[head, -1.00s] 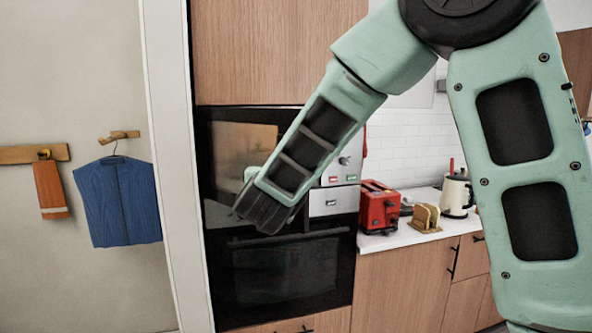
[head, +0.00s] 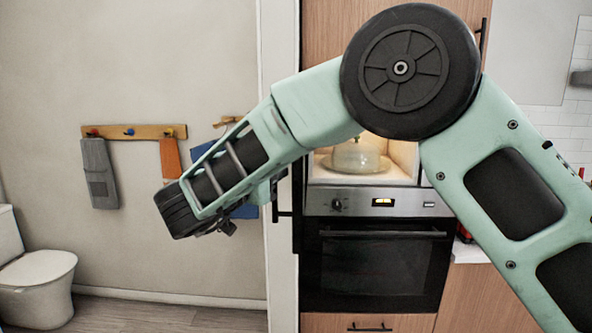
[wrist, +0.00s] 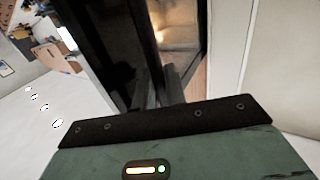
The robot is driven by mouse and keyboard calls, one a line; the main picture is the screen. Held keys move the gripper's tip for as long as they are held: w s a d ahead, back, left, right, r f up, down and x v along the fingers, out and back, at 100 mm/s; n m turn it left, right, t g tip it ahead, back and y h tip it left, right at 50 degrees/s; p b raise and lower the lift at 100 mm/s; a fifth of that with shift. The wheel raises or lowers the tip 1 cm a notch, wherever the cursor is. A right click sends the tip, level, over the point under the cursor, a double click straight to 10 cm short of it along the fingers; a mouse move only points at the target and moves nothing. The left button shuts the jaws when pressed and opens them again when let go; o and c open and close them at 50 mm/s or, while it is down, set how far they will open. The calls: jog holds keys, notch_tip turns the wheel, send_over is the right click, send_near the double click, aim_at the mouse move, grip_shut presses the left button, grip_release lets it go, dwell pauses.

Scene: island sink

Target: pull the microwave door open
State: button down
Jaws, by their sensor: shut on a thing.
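The microwave (head: 405,160) is built into the cabinet above the oven, partly behind my arm in the head view. Its lit inside is exposed and holds a clear domed cover on a plate (head: 357,158). The black microwave door (head: 297,205) stands open, swung out on the left and seen nearly edge-on. In the wrist view the dark door (wrist: 100,45) rises in front of my gripper (wrist: 160,88), whose fingers are shut on the door handle. The exact contact is dark and hard to make out. In the head view my forearm mostly hides the gripper.
A black oven (head: 375,265) with a bar handle sits below. A white door frame (head: 281,285) stands left of the cabinet. Farther left are a wall rack (head: 150,132) with hanging cloths and a toilet (head: 38,275). Floor (head: 150,315) shows clear at lower left.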

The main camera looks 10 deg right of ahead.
jog(key=shift+w+a+r+m+g+h, duration=0.1)
jog(key=shift+w+a+m+g+h, duration=0.15)
jog(key=shift+a, duration=0.3)
jog(key=shift+w+a+r+m+g+h, duration=0.15)
jog(key=shift+w+a+m+g, duration=0.15)
jog(key=shift+a, duration=0.2)
jog(key=c, duration=1.5)
grip_release()
jog(key=shift+w, duration=0.1)
jog(key=shift+c, duration=0.2)
jog(key=shift+f, duration=0.15)
jog(key=b+v, duration=0.5)
jog(key=v, duration=1.2)
jog(key=shift+a, duration=0.15)
